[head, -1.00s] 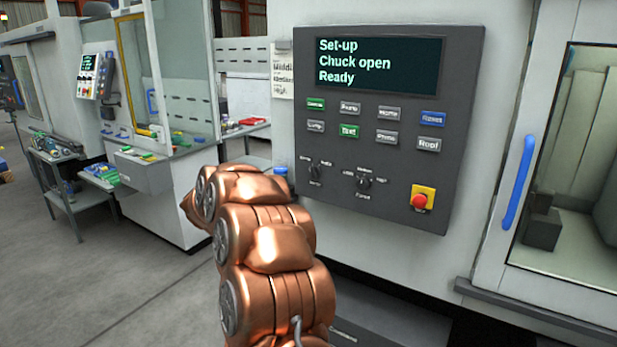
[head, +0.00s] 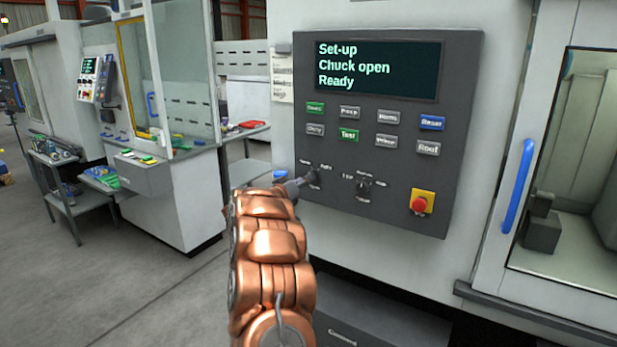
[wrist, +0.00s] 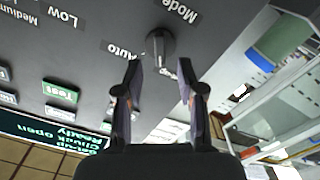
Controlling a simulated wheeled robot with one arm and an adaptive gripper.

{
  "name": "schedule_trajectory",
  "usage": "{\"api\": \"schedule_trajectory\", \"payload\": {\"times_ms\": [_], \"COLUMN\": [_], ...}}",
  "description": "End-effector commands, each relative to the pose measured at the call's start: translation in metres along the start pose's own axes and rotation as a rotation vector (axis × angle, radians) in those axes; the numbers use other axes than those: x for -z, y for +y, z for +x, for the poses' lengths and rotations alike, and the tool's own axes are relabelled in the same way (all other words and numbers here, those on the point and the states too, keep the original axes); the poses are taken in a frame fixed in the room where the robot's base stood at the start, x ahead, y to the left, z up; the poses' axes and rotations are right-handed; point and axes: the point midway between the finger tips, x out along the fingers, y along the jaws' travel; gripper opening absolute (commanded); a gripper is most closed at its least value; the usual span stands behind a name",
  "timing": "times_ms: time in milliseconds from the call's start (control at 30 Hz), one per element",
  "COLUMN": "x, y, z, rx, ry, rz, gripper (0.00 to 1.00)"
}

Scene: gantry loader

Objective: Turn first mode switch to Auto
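The first mode switch (head: 315,178) is a small dark knob at the lower left of the grey control panel (head: 462,130). In the wrist view, which is turned over, the knob (wrist: 157,46) stands just beyond my fingertips, with "Auto" printed beside it and "Mode" near it. Another label is partly hidden by a finger. My gripper (wrist: 160,66) is open, with one finger to each side of the knob's line. I cannot tell if the fingers touch it. In the head view my gripper (head: 297,186) reaches the switch from the lower left. The display (head: 378,68) reads "Set-up, Chuck open, Ready".
A second knob (head: 364,187) sits right of the first. A red stop button on a yellow plate (head: 422,202) is farther right. Rows of push buttons, including green Test (head: 349,135), lie above. A door with a blue handle (head: 518,186) is at the right.

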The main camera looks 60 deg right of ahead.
Motion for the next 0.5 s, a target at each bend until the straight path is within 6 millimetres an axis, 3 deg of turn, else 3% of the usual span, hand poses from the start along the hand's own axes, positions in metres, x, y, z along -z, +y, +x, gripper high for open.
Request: {"api": "schedule_trajectory", "payload": {"times_ms": [200,500], "x": [0.001,0.000], "y": [0.002,0.000], "z": [0.026,0.037], "rx": [-0.004,0.000], "ry": [0.000,0.001], "rz": [0.000,0.000], "gripper": [0.39,0.39]}}
